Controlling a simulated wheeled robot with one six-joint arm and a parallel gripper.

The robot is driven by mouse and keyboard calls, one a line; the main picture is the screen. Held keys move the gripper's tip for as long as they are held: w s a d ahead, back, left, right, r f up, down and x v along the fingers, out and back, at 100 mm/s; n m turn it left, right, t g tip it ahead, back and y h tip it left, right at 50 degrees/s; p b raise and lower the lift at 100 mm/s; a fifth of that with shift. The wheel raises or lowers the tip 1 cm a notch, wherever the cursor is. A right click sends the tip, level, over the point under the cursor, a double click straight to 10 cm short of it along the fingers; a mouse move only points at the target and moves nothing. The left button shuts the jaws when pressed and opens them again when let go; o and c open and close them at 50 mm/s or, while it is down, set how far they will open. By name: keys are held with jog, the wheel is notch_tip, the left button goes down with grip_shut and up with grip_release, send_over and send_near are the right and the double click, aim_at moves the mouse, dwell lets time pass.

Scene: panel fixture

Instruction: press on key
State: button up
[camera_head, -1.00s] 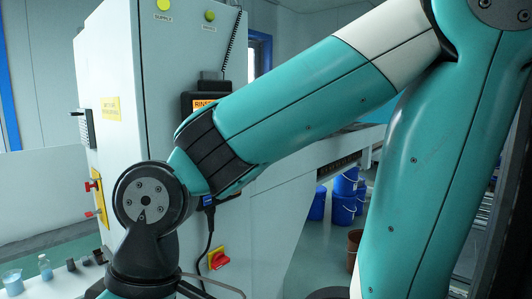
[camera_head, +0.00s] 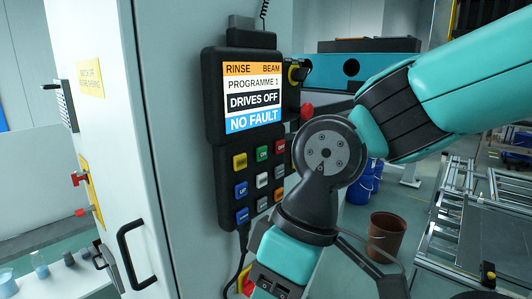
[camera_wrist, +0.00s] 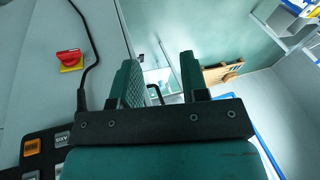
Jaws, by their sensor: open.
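The black control pendant (camera_head: 218,95) hangs on the grey cabinet in the head view. Its screen reads "RINSE BEAM, PROGRAMME 1, DRIVES OFF, NO FAULT". The green ON key (camera_head: 262,154) is in the top row of its keypad, between a yellow key (camera_head: 240,161) and a red key (camera_head: 280,147). My wrist is just right of the keypad in that view; my fingertips are not clear there. In the wrist view my gripper (camera_wrist: 158,72) is open with nothing between its fingers. The keypad's corner with an orange key (camera_wrist: 32,146) shows at lower left, off to the side of the fingers; the ON key is not visible there.
A red knob on a yellow plate (camera_wrist: 71,60) and a black cable (camera_wrist: 92,55) are on the panel left of my gripper. A black door handle (camera_head: 133,255) juts out left of the pendant. A brown bucket (camera_head: 387,236) stands on the floor at right.

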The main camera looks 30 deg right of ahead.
jog(key=shift+d, duration=0.1)
grip_shut()
dwell(1.4)
